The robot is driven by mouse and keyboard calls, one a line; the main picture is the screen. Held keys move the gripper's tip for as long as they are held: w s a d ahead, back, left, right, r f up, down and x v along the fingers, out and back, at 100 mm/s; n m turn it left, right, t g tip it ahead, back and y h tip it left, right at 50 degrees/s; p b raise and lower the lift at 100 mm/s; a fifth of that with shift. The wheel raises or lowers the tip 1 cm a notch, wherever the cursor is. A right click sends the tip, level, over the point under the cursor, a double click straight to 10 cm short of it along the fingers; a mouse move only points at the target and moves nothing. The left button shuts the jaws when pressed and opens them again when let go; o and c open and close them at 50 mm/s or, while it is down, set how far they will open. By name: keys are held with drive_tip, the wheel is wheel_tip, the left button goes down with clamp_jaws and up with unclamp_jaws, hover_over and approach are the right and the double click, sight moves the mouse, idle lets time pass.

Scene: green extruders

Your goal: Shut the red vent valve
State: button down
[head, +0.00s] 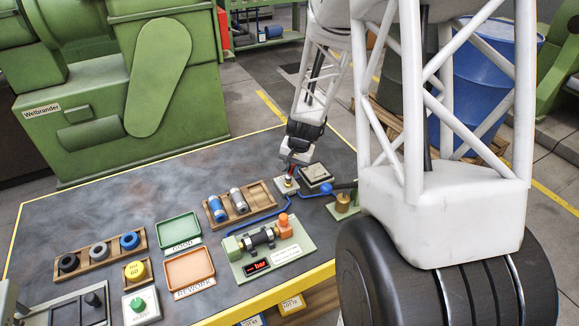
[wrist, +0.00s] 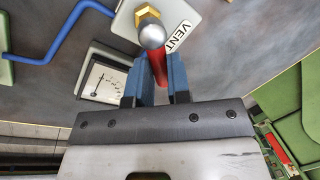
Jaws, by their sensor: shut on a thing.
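The red vent valve handle (wrist: 158,66) shows in the wrist view as a short red lever running from a silver round cap (wrist: 152,36) down toward my gripper (wrist: 160,78). A brass hex fitting (wrist: 147,14) is beside the cap, and a white plate marked VENT (wrist: 178,34) lies underneath. My gripper's two blue fingers are shut on the red handle, one on each side. In the head view my gripper (head: 289,175) is at the small white valve plate (head: 284,188) near the table's back edge. The handle is mostly hidden there.
A gauge panel (head: 316,176) stands right beside the valve, and a blue hose (head: 258,217) runs along the table. A green fixture (head: 267,247) and wooden rack (head: 244,204) lie in front. A brass part on a green plate (head: 343,203) is to the right.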

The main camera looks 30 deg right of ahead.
drive_tip(key=m, duration=0.3)
drive_tip(key=s+m, duration=0.1)
drive_tip(key=shift+d+m+t+h, duration=0.3)
drive_tip(key=shift+d, duration=0.05)
drive_tip(key=shift+s+d+m+h, duration=0.1)
drive_tip(key=shift+s+m+h, duration=0.25)
drive_tip(key=shift+m, duration=0.9)
drive_tip(key=shift+s+m+h, duration=0.15)
drive_tip(key=shift+s+m, duration=0.3)
drive_tip(key=shift+m, duration=0.8)
drive_tip(key=c, duration=1.1)
unclamp_jaws()
drive_tip(key=shift+s+r, duration=0.1)
drive_tip(key=shift+s+r, duration=0.25)
drive_tip(key=shift+r, duration=1)
drive_tip(key=shift+s+r, duration=0.25)
drive_tip(key=shift+r, duration=1)
drive_tip(key=shift+s+r, duration=0.25)
drive_tip(key=shift+r, duration=1)
